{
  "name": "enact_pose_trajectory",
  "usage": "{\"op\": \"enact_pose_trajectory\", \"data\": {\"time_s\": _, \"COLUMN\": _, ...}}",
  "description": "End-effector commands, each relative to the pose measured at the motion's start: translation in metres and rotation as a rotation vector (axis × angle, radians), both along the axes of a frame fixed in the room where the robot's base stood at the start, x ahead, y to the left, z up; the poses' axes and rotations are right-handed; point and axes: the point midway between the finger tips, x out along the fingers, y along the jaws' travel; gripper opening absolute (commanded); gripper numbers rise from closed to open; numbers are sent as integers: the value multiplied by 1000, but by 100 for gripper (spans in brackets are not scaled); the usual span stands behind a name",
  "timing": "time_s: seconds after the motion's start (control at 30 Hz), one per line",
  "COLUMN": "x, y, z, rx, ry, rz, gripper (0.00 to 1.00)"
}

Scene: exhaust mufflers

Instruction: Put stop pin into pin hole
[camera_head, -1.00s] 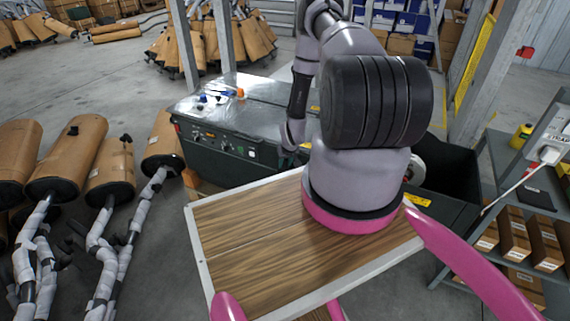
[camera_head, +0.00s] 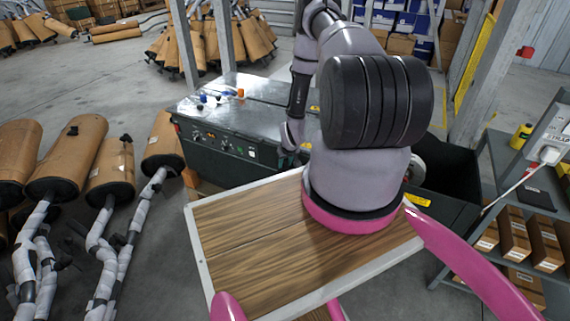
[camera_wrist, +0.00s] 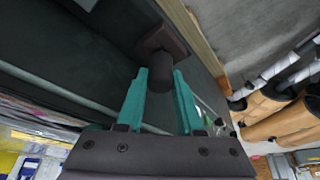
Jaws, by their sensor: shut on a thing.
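In the wrist view, my gripper (camera_wrist: 160,78) has teal fingers closed on a short dark cylinder, which I take to be the stop pin (camera_wrist: 162,82). I cannot tell whether the plate belongs to the pin or to a fixture, and I cannot make out the pin hole. In the head view, my gripper and the pin are hidden. My forearm reaches down beside the dark green machine (camera_head: 232,146).
Small blue and orange parts (camera_head: 240,93) lie on the machine top. Wrapped mufflers (camera_head: 72,160) stand on the floor at left. A shelf with boxes (camera_head: 545,241) is at right. Metal posts (camera_head: 186,45) rise behind. A timber edge (camera_wrist: 200,45) runs beside the plate in the wrist view.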

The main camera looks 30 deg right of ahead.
Motion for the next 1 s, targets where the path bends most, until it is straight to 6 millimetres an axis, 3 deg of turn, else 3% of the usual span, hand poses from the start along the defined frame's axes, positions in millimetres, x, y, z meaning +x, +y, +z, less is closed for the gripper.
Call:
{"op": "enact_pose_trajectory", "data": {"time_s": 0.57, "x": 0, "y": 0, "z": -9, "rx": 0, "ry": 1, "rz": 0, "gripper": 0}}
{"op": "enact_pose_trajectory", "data": {"time_s": 0.6, "x": 0, "y": 0, "z": -9, "rx": 0, "ry": 1, "rz": 0, "gripper": 39}}
{"op": "enact_pose_trajectory", "data": {"time_s": 0.7, "x": 0, "y": 0, "z": -9, "rx": 0, "ry": 0, "rz": 0, "gripper": 71}}
{"op": "enact_pose_trajectory", "data": {"time_s": 1.0, "x": 0, "y": 0, "z": -8, "rx": 0, "ry": 0, "rz": 0, "gripper": 71}}
